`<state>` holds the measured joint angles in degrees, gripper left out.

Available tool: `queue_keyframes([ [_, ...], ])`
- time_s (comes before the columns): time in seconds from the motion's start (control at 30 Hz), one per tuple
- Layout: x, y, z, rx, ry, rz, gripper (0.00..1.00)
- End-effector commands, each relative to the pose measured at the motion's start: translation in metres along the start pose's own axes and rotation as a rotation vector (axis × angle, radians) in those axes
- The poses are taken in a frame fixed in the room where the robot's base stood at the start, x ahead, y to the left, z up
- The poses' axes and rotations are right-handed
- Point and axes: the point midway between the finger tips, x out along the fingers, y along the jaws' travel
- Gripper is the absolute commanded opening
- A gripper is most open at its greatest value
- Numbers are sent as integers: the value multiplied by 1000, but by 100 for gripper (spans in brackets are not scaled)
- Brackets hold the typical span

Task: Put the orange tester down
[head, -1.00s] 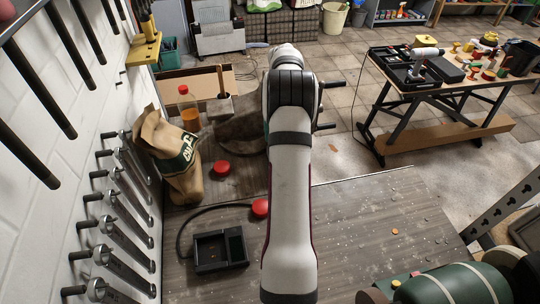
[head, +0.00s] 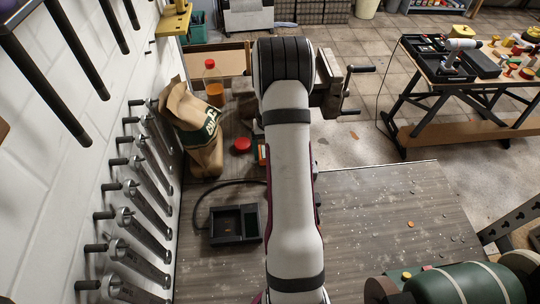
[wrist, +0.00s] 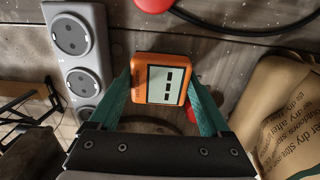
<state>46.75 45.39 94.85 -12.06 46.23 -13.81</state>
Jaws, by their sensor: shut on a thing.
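The orange tester (wrist: 140,88) has a pale screen with dark bars and sits between the two teal fingers of my gripper (wrist: 166,88) in the wrist view. The gripper is shut on its sides. In the head view a small part of the tester (head: 262,153) shows at the left edge of my arm, and the arm hides the rest and the gripper. I cannot tell its height above the bench.
A black open box (head: 236,225) with a cable lies on the bench (head: 390,205). A red round thing (head: 242,145), a paper bag (head: 197,135) and a bottle (head: 214,87) stand behind it. A socket strip (wrist: 80,55) shows in the wrist view.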

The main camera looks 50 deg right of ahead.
Motion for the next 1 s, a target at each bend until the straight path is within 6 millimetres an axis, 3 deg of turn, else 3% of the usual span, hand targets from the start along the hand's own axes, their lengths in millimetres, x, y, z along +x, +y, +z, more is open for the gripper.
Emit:
queue_keyframes([
  [0.13,21,0,0,-1,-1,0,0],
  [0.47,25,1,0,-1,0,0,0],
  [0.5,25,1,0,0,0,0,87],
  [0.6,24,1,0,0,0,0,100],
  [0.83,22,1,0,-1,1,0,100],
  [1.0,-15,1,-1,0,5,0,100],
])
